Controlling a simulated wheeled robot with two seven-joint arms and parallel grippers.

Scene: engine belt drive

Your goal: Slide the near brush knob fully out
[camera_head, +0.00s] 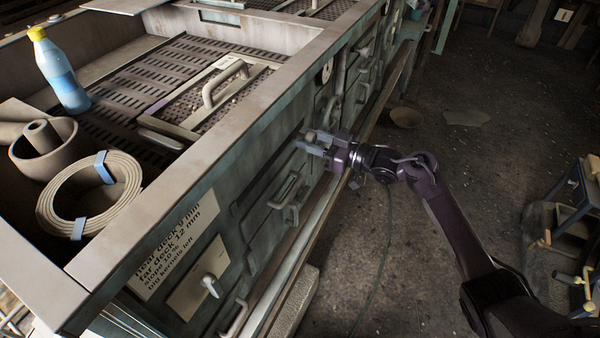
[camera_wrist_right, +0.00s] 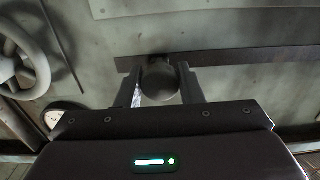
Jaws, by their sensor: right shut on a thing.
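The near brush knob (camera_wrist_right: 160,80) is a dark round knob on the side panel of the machine. In the right wrist view it sits between the two fingers of my right gripper (camera_wrist_right: 161,88), which is shut on it. In the head view my right gripper (camera_head: 316,143) reaches the machine's side from the right, and a small light part of the knob (camera_head: 309,136) shows at its fingers. A dark horizontal slot or strip (camera_wrist_right: 250,57) runs to the right of the knob in the wrist view. My left gripper is not in view.
A handwheel (camera_wrist_right: 22,65) is left of the knob in the wrist view. Handles (camera_head: 285,190) and a lever (camera_head: 211,285) project from the machine's side. A blue bottle (camera_head: 61,72) and a coiled belt (camera_head: 91,195) sit on top.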

